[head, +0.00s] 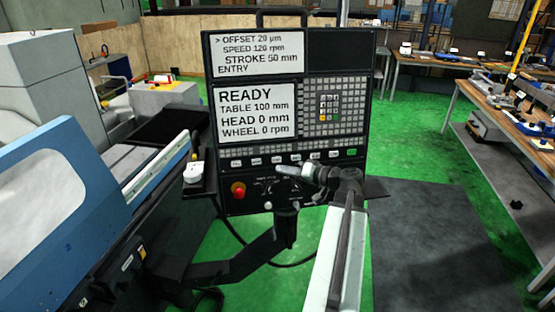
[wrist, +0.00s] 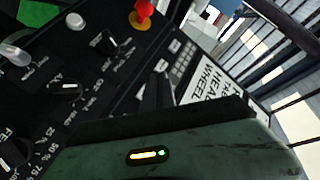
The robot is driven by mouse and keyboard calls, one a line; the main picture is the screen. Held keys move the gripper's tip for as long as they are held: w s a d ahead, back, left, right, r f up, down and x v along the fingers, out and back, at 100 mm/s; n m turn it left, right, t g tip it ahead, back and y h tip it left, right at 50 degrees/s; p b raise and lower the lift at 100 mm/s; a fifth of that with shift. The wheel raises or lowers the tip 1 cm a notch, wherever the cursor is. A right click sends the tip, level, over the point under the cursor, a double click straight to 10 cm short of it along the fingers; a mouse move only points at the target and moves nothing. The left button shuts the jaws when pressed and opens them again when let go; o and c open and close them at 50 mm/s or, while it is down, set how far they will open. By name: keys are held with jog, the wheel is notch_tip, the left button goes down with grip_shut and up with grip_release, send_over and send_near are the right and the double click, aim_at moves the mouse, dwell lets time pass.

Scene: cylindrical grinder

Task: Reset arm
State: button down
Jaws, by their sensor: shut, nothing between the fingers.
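My arm rises from the bottom of the head view to the control panel (head: 290,110) of the grinder. My gripper (head: 284,170) points left, in front of the panel's lower part, just below the row of buttons. It is shut and empty. It hides some of the knobs there; whether it touches the panel I cannot tell. The upper screen (head: 258,53) reads OFFSET 20 µm, SPEED 120 rpm, STROKE 50 mm, ENTRY. The lower screen (head: 256,112) reads READY, TABLE 100 mm, HEAD 0 mm, WHEEL 0 rpm. The panel shows tilted and close in the wrist view (wrist: 100,75).
A red emergency stop button (head: 238,190) sits at the panel's lower left; it also shows in the wrist view (wrist: 143,10). The blue and grey grinder (head: 75,190) stands left. A workbench (head: 490,110) stands right. A dark mat (head: 430,240) on the green floor is clear.

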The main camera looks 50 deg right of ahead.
dwell(0.7)
jog(key=w+a+f+n+g+y+b, duration=0.2)
jog(key=w+a+f+g+b, duration=0.15)
jog(key=a+f, duration=0.65)
jog(key=w+a+f+n+g+y+b, duration=0.15)
jog(key=w+a+f+g, duration=0.4)
jog(key=a, duration=0.75)
jog(key=s+a+f+n+g+h+b, duration=0.2)
jog(key=a+f, duration=0.5)
jog(key=a, duration=0.4)
jog(key=s+a+f+n+g+h+b, duration=0.1)
jog(key=s+a+f+g+h+b, duration=0.1)
jog(key=a+f, duration=0.4)
jog(key=a+g+h+b, duration=0.1)
jog(key=a+g+h, duration=0.1)
jog(key=a, duration=0.3)
jog(key=shift+s+a+f+n+b, duration=0.25)
jog(key=shift+a+f+n+b, duration=0.05)
jog(key=shift+f+n+b, duration=0.1)
jog(key=shift+h, duration=0.25)
